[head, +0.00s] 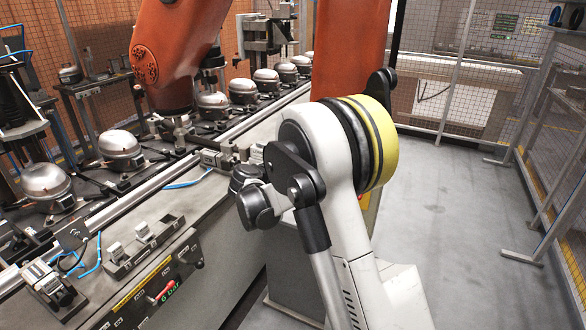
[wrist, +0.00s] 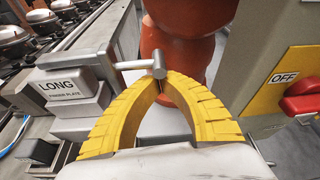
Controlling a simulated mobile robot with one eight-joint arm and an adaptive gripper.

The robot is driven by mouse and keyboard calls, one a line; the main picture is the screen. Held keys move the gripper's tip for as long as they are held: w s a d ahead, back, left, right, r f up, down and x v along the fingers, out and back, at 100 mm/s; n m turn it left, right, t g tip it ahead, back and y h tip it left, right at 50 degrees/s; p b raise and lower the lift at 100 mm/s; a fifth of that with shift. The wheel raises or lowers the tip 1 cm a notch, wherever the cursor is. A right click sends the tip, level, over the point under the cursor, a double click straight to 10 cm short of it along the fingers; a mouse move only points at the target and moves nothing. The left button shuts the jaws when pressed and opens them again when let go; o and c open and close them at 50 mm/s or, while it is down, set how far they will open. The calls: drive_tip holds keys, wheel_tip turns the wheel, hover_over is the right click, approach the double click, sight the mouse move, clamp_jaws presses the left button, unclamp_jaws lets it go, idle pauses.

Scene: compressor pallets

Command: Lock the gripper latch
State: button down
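In the wrist view, the two yellow ribbed fingers of my gripper (wrist: 162,80) arch inward and come together at the tips. The grey metal T-shaped latch handle (wrist: 159,62) is right at the fingertips, its crosspiece upright between them. The contact faces of the fingers are partly hidden by the crosspiece. In the head view, my arm's wrist hides the gripper and the latch.
A red switch (wrist: 303,104) on a yellow plate marked OFF is to the right in the wrist view. Orange robot arms (head: 170,60) stand over the bench. Several domed compressors (head: 120,146) line the conveyor. Open floor (head: 450,230) lies to the right, bounded by mesh fencing.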

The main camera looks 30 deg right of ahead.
drive_tip(key=shift+a+r, duration=0.1)
drive_tip(key=shift+r, duration=0.15)
idle(0.6)
drive_tip(key=f+p+v, duration=0.1)
drive_tip(key=p+v, duration=0.1)
drive_tip(key=v, duration=0.9)
drive_tip(key=shift+s+a+f, duration=0.2)
drive_tip(key=shift+a+f, duration=0.1)
drive_tip(key=shift+a, duration=0.05)
